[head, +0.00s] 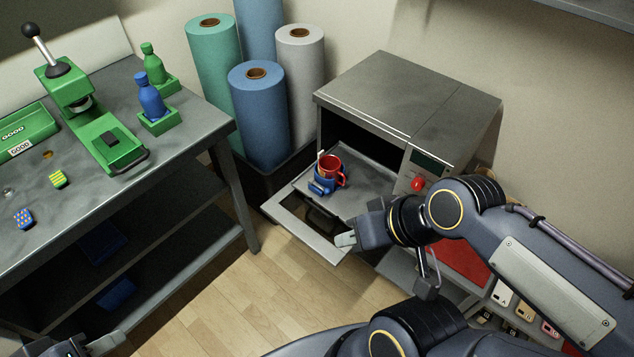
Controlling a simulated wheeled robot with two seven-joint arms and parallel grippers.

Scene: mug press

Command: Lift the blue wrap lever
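A red mug (330,167) stands on the pulled-out tray of the grey oven-like press. A blue wrap (323,183) sits around or against its lower left side. A thin pale piece, perhaps the wrap's lever, stands up at the mug's left; it is too small to tell. My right gripper (345,239) is below and to the right of the mug, near the lowered door and apart from the wrap. Its finger opening is not clear from this angle. My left gripper (104,343) is partly in view at the bottom left edge, far from the mug, its opening unclear.
The press (410,98) has an open door (290,222) and a red knob (418,184). A grey workbench (95,205) at left holds a green hand press (105,140) and bottles. Wooden floor lies between.

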